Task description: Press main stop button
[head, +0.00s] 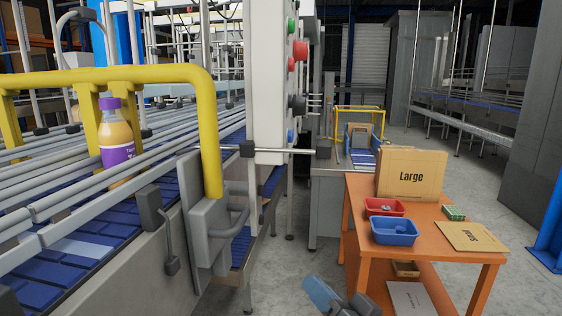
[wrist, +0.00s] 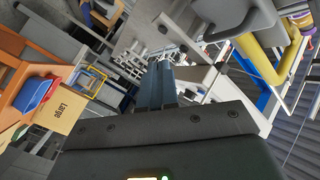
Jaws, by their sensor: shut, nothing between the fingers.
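A white control cabinet (head: 268,80) stands upright at the top centre of the head view. Its right side carries buttons seen edge-on: a green one (head: 292,27), a large red mushroom-shaped one (head: 300,50), a smaller red one (head: 291,64), a black knob (head: 297,104) and a blue one (head: 290,135). My gripper (head: 312,284) is at the bottom centre, low and well apart from the buttons. In the wrist view my gripper (wrist: 158,66) is shut and empty, its blue-grey fingers together. I cannot make out the red buttons in the wrist view.
A yellow guard rail (head: 130,76) and conveyor (head: 100,215) with a juice bottle (head: 117,140) fill the left. An orange table (head: 355,215) with a red bin (head: 384,206), blue bin (head: 395,231) and cardboard (head: 411,174) stands right. Floor between conveyor and table is open.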

